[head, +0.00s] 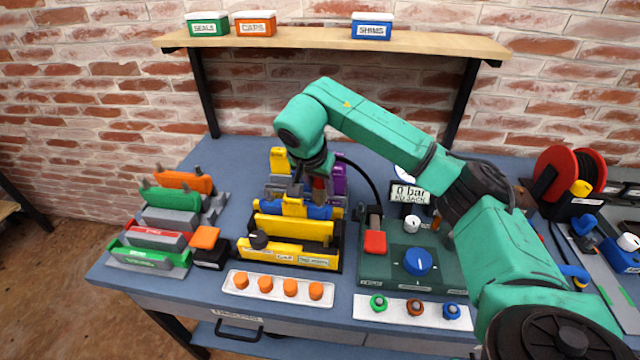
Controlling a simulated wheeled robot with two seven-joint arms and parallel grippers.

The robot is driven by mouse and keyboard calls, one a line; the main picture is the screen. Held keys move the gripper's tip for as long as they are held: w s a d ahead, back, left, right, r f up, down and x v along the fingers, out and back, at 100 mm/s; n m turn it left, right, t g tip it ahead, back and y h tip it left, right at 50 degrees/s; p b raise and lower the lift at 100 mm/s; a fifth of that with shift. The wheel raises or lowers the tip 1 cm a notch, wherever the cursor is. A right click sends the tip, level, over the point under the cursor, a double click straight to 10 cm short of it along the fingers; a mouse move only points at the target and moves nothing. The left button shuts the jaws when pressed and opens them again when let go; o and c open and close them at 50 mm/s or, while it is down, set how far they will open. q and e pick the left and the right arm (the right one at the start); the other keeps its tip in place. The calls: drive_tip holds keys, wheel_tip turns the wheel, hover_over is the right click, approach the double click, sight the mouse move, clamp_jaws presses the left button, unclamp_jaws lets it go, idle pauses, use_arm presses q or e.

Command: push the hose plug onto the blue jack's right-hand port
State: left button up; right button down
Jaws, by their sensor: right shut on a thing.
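The blue jack (320,212) lies in the yellow and black fixture (290,262) at the middle of the bench, with a yellow part across it. My right gripper (309,188) points down just above and behind the jack. It is shut on the hose plug, which is small, dark and mostly hidden by the fingers. The black hose (371,180) arcs from the gripper to the right, toward the green test panel (385,262). I cannot tell whether the plug touches the jack's right-hand port. My left gripper is not in view.
The panel has a blue knob (418,262), a red block (375,242) and a sign (408,194) reading "0 bar NO JACK". Yellow and purple jacks (339,182) stand behind the fixture. Orange caps fill a white tray (278,301) in front. A red hose reel (556,172) stands right.

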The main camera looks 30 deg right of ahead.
drive_tip(key=shift+f, duration=0.45)
drive_tip(key=shift+c, duration=0.2)
unclamp_jaws()
idle(0.4)
wheel_tip(320, 180, up, 8)
drive_tip(key=p, duration=0.7)
drive_tip(key=shift+r, duration=0.1)
